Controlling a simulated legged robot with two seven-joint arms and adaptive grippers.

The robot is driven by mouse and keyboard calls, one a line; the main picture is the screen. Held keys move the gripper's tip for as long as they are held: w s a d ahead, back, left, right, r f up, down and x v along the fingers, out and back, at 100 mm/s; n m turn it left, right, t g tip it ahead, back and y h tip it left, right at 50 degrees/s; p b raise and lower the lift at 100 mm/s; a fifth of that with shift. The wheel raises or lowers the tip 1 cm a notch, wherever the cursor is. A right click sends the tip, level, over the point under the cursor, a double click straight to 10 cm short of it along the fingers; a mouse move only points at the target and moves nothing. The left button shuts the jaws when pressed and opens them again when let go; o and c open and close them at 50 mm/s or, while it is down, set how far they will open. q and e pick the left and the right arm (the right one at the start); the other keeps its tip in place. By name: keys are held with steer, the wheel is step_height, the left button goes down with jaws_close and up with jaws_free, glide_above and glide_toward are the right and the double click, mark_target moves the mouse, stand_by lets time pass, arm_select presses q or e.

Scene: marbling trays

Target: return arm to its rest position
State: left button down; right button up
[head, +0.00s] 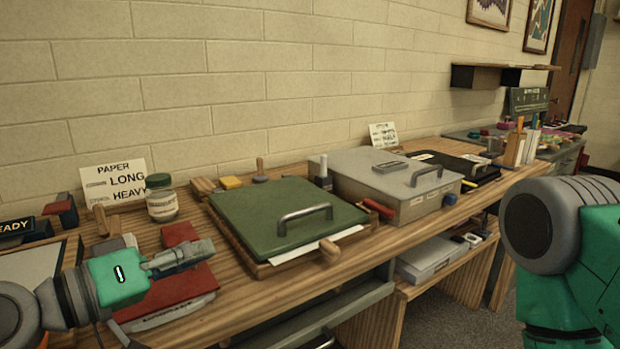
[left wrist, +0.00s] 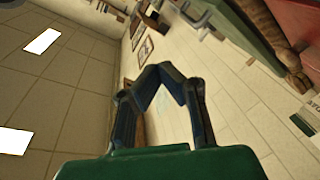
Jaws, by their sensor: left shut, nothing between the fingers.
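My left gripper (head: 190,256) comes in from the left in the head view, above the red box or book at the front left of the wooden bench. Its fingers are shut and empty. In the left wrist view the closed fingertips (left wrist: 163,70) meet against the wall and ceiling, with nothing between them. My right arm (head: 570,240) shows at the right edge of the head view. Its gripper is out of view.
A green-lidded tray (head: 270,205) with a handle and a grey lidded box (head: 370,170) stand on the wooden bench (head: 330,278). A glass jar (head: 161,205) and a red box (head: 180,290) are near my left gripper. A brick wall (head: 250,90) closes the back.

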arm_select(q)
steer(key=s+f+g, duration=0.1)
steer(key=f, duration=0.3)
steer(key=f+g+y, duration=0.1)
steer(key=f, duration=0.4)
steer(key=s+d+f+g+y, duration=0.1)
steer(key=f, duration=0.4)
steer(key=shift+s+n+g, duration=0.3)
steer(key=s+a+f+g+y, duration=0.25)
steer(key=s+f, duration=0.35)
steer(key=f, duration=0.4)
steer(key=s+a+f+g+y, duration=0.25)
steer(key=s+f, duration=0.25)
steer(key=f, duration=0.4)
steer(key=s+a+f+m+g+y, duration=0.1)
steer(key=s+a+f+g+y, duration=0.2)
steer(key=s+a+f+y, duration=0.2)
steer(key=s+a+f, duration=0.3)
steer(key=s+a, duration=0.1)
steer(key=s, duration=0.1)
steer(key=shift+s+f, duration=0.2)
steer(key=shift+s, duration=0.05)
steer(key=shift+w+a, duration=0.1)
